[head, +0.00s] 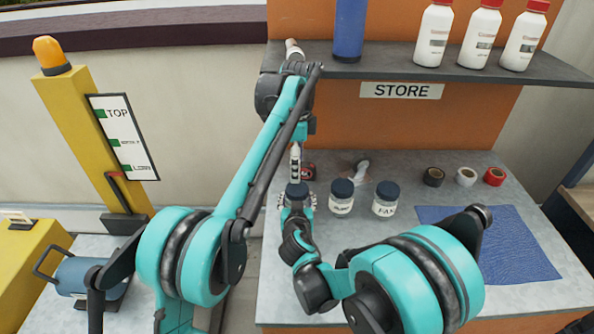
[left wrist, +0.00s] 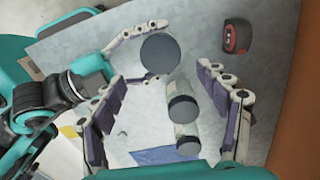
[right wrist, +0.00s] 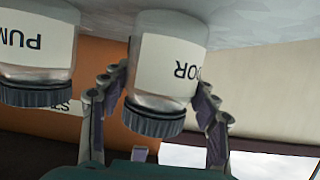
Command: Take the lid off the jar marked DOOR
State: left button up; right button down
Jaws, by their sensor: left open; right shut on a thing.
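The jar marked DOOR stands on the grey counter with its dark blue lid (head: 297,189) on. The right wrist view shows it upside down, with "OOR" readable on its white label (right wrist: 168,62). My right gripper (right wrist: 160,80) is shut on this jar, one finger at each side; it also shows in the head view (head: 297,203). My left gripper (head: 296,160) hangs above the jar, pointing down. In the left wrist view my left gripper (left wrist: 163,78) is open and empty, with the DOOR jar's round lid (left wrist: 160,53) beyond its fingertips.
The PUMP jar (head: 342,203) and FAN jar (head: 385,206) stand close by on the right, both lidded. A red and black tape measure (head: 309,171) lies behind. Tape rolls (head: 466,176) and a blue cloth (head: 500,240) lie farther right. The STORE shelf (head: 400,72) overhangs the back.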

aim_at(297, 188)
pick_arm(q)
jog(key=m, duration=1.2)
jog(key=shift+f, duration=0.15)
jog(key=shift+m, duration=0.3)
notch_tip(297, 188, down, 8)
jog(key=shift+r, duration=0.15)
jog(key=shift+c, duration=0.2)
